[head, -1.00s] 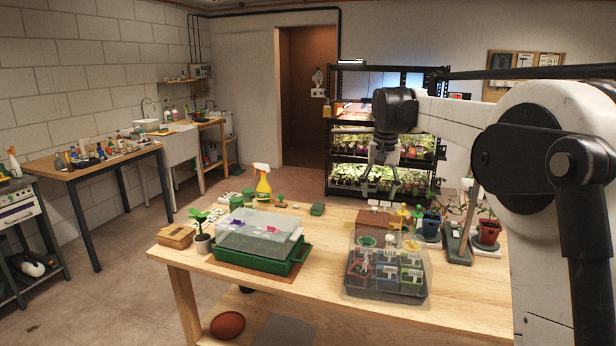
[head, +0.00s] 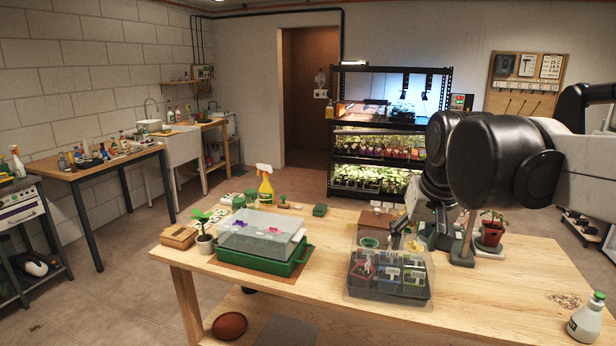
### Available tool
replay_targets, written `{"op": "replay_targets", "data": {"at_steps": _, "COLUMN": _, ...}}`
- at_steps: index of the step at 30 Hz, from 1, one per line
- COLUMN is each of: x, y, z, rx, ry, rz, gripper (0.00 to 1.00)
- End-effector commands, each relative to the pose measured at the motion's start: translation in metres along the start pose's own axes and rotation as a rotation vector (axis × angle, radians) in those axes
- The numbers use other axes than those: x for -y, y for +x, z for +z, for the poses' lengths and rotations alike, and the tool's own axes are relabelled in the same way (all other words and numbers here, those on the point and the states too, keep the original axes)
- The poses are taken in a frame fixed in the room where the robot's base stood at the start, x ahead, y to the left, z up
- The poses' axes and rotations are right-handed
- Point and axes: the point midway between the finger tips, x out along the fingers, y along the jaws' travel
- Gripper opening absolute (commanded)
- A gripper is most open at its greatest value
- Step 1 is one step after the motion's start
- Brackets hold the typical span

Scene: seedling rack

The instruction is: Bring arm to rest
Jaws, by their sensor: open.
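My arm reaches in from the right edge in the head view, its dark joints in front of the grow rack's right side. My gripper (head: 398,228) hangs below the wrist over the back right of the wooden table (head: 330,288), open, with nothing seen in it. It appears just behind the clear tray of small pots (head: 388,290); I cannot tell its exact height. The arm hides part of the things at the table's back right.
A green tray with a clear lid (head: 262,238), a potted seedling (head: 204,240) and a yellow spray bottle (head: 265,188) stand on the table's left half.

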Motion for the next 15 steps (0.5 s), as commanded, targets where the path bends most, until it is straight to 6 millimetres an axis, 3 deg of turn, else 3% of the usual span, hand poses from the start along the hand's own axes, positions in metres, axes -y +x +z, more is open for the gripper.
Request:
{"op": "replay_targets", "data": {"at_steps": 3, "x": -0.003, "y": -0.001, "z": 0.039, "rx": -0.035, "ry": -0.013, "rz": -0.002, "gripper": 0.46}}
{"op": "replay_targets", "data": {"at_steps": 15, "x": -0.011, "y": 0.018, "z": 0.156, "rx": -0.150, "ry": -0.055, "rz": -0.007, "gripper": 0.46}}
